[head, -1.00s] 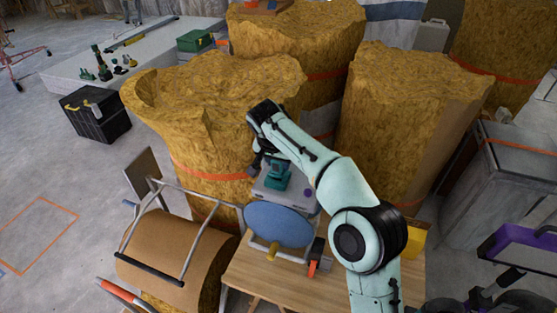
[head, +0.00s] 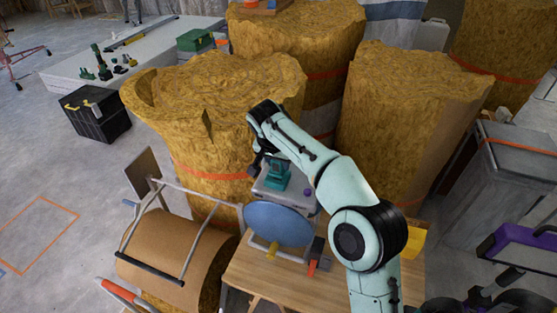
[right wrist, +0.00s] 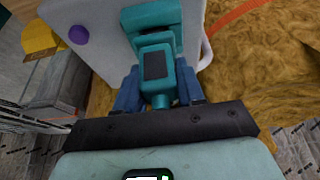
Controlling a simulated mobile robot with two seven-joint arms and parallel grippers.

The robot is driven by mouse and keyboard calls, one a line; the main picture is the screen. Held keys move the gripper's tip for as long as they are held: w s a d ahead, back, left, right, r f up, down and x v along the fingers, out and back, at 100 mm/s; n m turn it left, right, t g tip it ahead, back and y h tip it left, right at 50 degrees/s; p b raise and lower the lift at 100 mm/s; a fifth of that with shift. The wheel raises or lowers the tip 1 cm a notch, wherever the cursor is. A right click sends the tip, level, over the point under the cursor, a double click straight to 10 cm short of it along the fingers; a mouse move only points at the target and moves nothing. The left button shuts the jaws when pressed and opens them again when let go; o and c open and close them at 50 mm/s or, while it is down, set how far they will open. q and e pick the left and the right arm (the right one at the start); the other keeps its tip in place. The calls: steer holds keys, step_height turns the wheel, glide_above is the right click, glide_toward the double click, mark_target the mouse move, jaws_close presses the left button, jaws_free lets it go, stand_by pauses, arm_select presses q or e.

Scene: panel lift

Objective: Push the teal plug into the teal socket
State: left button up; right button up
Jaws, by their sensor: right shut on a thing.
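The teal plug (right wrist: 156,66), with a dark rectangle on its face, sits between the blue fingers of my right gripper (right wrist: 157,82) in the right wrist view. The gripper is shut on it. Just beyond the plug is the teal socket (right wrist: 150,15), on a light grey panel (right wrist: 90,35). The plug overlaps the socket in this view, so I cannot tell how far it is inserted. In the head view teal parts (head: 277,174) show on the grey box at my right gripper (head: 268,166), partly hidden by my arm. My left gripper is not in view.
The grey box stands on a wooden table (head: 265,285) with a blue disc (head: 278,224) in front. A purple knob (right wrist: 79,35) is on the panel. Tall yellow insulation rolls (head: 215,85) stand close behind. A brown roll (head: 170,262) lies at left.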

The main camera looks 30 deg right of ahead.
steer(key=shift+f, duration=0.6)
stand_by(0.6)
steer(key=o, duration=1.1)
steer(key=shift+r, duration=0.15)
steer(key=p+v, duration=0.2)
steer(key=v, duration=1.1)
steer(key=shift+s, duration=0.1)
